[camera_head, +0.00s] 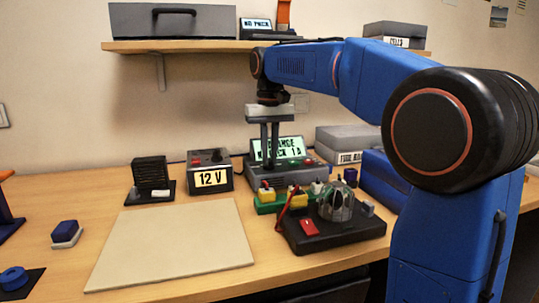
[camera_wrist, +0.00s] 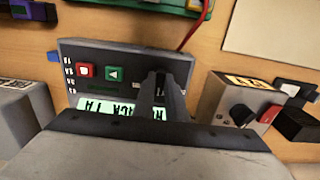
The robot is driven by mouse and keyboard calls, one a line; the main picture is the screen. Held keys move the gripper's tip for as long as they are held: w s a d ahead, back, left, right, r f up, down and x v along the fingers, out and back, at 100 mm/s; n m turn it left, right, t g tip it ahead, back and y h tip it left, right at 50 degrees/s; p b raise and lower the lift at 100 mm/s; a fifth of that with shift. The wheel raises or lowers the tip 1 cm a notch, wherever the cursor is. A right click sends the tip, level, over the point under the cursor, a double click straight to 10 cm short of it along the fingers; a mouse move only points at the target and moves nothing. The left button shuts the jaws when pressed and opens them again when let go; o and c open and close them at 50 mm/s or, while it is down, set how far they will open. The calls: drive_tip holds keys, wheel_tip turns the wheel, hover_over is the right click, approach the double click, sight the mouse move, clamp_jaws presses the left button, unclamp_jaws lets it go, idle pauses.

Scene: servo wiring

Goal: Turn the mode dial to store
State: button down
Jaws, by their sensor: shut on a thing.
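The servo tester (camera_head: 262,172) is a grey sloped box with a lit green display (camera_head: 290,148), standing behind the green board. In the wrist view its panel (camera_wrist: 125,62) shows a red button (camera_wrist: 86,71) and a green arrow button (camera_wrist: 114,74). My gripper (camera_head: 269,167) reaches straight down over the left part of this box. In the wrist view my gripper (camera_wrist: 162,78) is shut at the panel, right of the green button, where the mode dial sits. The fingers hide the dial, so its pointer and marks cannot be read. The display text is partly covered.
A 12 V supply (camera_head: 210,172) stands close at left; its knob (camera_wrist: 241,114) shows in the wrist view. A beige mat (camera_head: 170,245) lies clear at front left.

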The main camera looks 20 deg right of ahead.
drive_tip(key=shift+m, duration=0.3)
drive_tip(key=m, duration=0.5)
drive_tip(key=shift+a, duration=0.15)
drive_tip(key=m, duration=0.6)
drive_tip(key=shift+w+a, duration=0.1)
drive_tip(key=shift+w, duration=0.1)
drive_tip(key=shift+m, duration=0.3)
drive_tip(key=c, duration=1.8)
unclamp_jaws()
wheel_tip(320, 180, up, 17)
drive_tip(key=shift+r, duration=0.15)
